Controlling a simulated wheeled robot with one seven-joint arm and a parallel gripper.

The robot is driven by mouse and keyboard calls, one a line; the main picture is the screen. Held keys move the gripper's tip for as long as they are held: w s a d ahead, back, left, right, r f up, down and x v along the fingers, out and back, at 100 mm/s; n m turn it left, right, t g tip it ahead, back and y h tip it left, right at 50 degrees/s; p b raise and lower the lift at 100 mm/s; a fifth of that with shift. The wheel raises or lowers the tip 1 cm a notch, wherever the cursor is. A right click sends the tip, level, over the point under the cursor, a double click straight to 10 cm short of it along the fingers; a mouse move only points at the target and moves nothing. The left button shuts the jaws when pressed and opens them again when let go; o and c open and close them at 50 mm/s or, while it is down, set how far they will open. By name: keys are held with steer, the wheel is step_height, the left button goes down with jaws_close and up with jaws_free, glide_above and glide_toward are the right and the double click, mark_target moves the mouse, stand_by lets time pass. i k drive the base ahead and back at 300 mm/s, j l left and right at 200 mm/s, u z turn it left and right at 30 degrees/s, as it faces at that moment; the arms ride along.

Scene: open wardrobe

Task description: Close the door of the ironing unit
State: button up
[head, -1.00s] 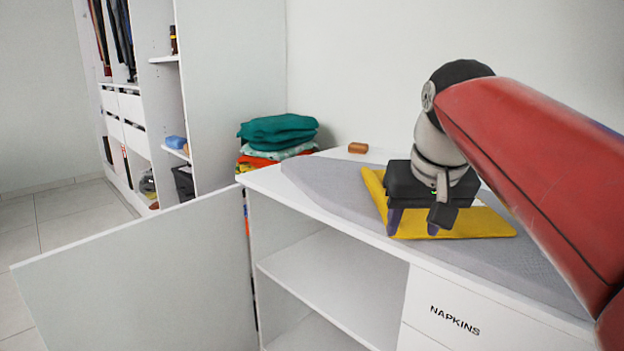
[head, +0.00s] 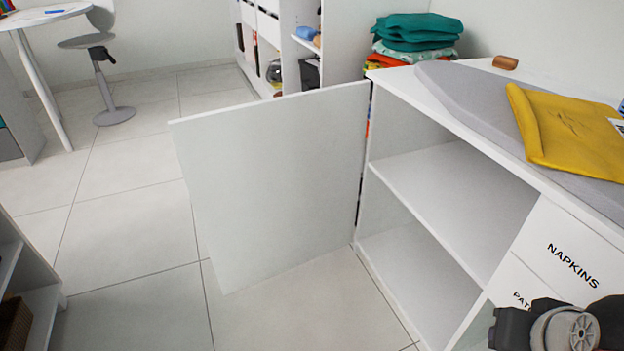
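The ironing unit (head: 450,105) is a white cabinet with a grey ironing surface (head: 475,98) on top. Its white door (head: 270,180) stands wide open, hinged at the cabinet's left side and reaching out to the left over the floor. The open compartment shows an empty shelf (head: 440,190). My gripper (head: 508,330) is at the bottom right, in front of the drawers and to the right of the door, apart from it. Its fingers are not clearly visible, so its opening cannot be told.
A folded yellow cloth (head: 570,135) lies on the ironing surface. Folded clothes (head: 415,40) are stacked behind the unit. Drawers labelled NAPKINS (head: 572,262) are at right. A chair (head: 100,60) and a table (head: 45,15) stand at far left. Tiled floor (head: 120,240) left of the door is clear.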

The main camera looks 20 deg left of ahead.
mark_target(272, 185)
steer(key=k+z, duration=0.35)
steer(key=k+l+z, duration=0.15)
steer(key=z, duration=0.2)
steer(key=j+z, duration=0.2)
steer(key=j, duration=0.25)
steer(key=k+j+z, duration=0.2)
steer(key=j, duration=0.2)
steer(key=j+z, duration=0.2)
steer(key=j, duration=0.25)
steer(key=k+j+z, duration=0.2)
steer(key=j, duration=0.2)
steer(key=k+j, duration=0.1)
steer(key=j, duration=0.35)
steer(key=k+j, duration=0.1)
steer(key=j, duration=0.35)
steer(key=k+j, duration=0.1)
steer(key=j, duration=0.3)
steer(key=k+j, duration=0.1)
steer(key=j, duration=0.35)
steer(key=k+j, duration=0.1)
steer(key=j, duration=0.35)
steer(key=k+j, duration=0.1)
steer(key=j, duration=0.35)
steer(key=k+j, duration=0.15)
steer(key=j, duration=0.25)
steer(key=k+j, duration=0.1)
steer(key=j, duration=0.85)
steer(key=i+z, duration=0.05)
